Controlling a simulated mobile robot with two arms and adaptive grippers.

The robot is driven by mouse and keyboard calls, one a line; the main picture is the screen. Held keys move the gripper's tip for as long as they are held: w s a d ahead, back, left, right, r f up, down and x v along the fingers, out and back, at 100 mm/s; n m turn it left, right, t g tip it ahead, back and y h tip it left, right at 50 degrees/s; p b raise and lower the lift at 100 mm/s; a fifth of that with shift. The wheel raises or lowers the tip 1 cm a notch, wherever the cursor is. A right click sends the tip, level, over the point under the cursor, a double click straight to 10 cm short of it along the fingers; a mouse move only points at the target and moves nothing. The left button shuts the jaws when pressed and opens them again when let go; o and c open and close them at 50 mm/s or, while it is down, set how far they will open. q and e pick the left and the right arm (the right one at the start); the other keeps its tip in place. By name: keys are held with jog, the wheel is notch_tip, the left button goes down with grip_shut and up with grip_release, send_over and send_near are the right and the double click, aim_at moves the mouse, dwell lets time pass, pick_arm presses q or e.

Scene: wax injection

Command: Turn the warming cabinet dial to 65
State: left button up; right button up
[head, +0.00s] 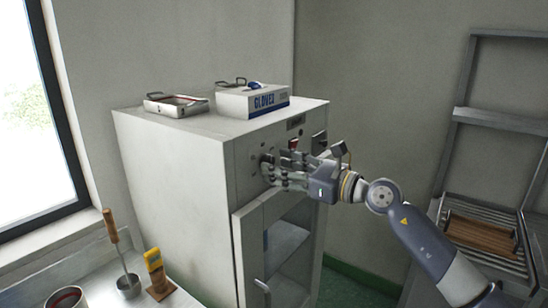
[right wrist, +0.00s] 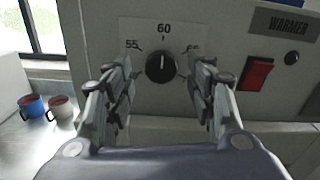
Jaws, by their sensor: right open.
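The warming cabinet (head: 175,180) is a pale box standing at the centre of the head view. Its black round dial (right wrist: 162,66) sits on the upper front panel, under the printed marks 55, 60 and 65. The 65 mark is partly covered by a finger. The dial's pointer setting is too small to tell for sure. My right gripper (head: 267,170) is at the front panel. In the right wrist view my right gripper (right wrist: 160,75) is open, one finger on each side of the dial, with gaps showing. My left gripper is not in view.
A red switch (right wrist: 257,73) and a WARMER label (right wrist: 287,23) are right of the dial. A glove box (head: 250,101) and a metal tray (head: 176,105) lie on the cabinet top. The cabinet's lower door (head: 250,255) has a handle. Mugs (right wrist: 32,106) stand on the counter at left.

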jog(key=shift+x, duration=0.8)
jog(key=shift+w, duration=0.1)
jog(key=c, duration=1.1)
jog(key=shift+o, duration=0.2)
jog(key=shift+r, duration=0.1)
